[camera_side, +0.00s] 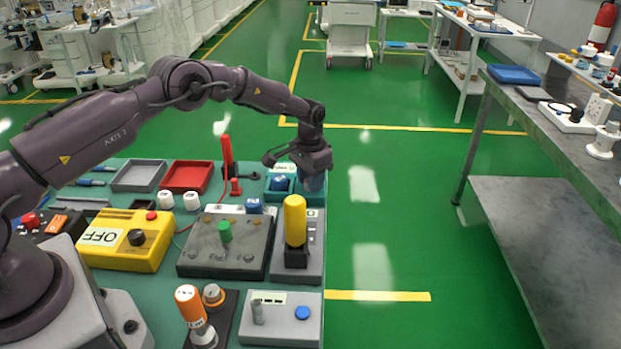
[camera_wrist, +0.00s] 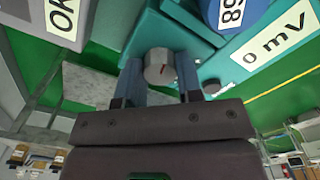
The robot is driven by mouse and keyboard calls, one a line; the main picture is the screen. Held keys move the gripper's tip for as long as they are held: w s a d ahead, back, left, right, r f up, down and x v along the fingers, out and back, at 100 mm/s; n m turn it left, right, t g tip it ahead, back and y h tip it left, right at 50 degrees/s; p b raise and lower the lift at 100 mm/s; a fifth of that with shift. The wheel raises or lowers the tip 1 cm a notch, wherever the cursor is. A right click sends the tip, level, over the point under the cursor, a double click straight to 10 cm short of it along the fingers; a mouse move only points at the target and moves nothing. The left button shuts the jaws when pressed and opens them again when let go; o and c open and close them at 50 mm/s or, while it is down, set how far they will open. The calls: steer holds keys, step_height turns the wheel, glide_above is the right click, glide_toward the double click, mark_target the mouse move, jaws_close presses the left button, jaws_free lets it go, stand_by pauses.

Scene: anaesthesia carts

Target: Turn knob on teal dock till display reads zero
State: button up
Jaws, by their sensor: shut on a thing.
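The teal dock (camera_side: 274,193) sits at the far right corner of the work table, partly hidden by my gripper (camera_side: 311,178). In the wrist view the dock (camera_wrist: 165,28) fills the upper part. The knob itself is hidden in the side view.
A blue round part (camera_wrist: 230,12) with a white number label stands on the dock. A yellow cylinder (camera_side: 295,220) stands upright just in front, and a red upright handle (camera_side: 227,157) is to the left. Green floor lies open to the right.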

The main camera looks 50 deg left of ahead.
mark_target(305, 193)
steer(key=o, duration=0.9)
step_height(305, 193, up, 13)
steer(key=shift+r, duration=0.1)
steer(key=s+d+r+t, duration=0.2)
steer(key=s+r, duration=0.4)
steer(key=s, duration=0.6)
steer(key=s+d+r+t, duration=0.1)
steer(key=s+r, duration=0.5)
steer(key=s, duration=0.6)
steer(key=s+d+r+t, duration=0.2)
steer(key=s+r, duration=0.4)
steer(key=s, duration=0.6)
steer(key=shift+s+d+r+n+t, duration=0.15)
steer(key=shift+d+r+n+t, duration=0.15)
steer(key=shift+d, duration=0.4)
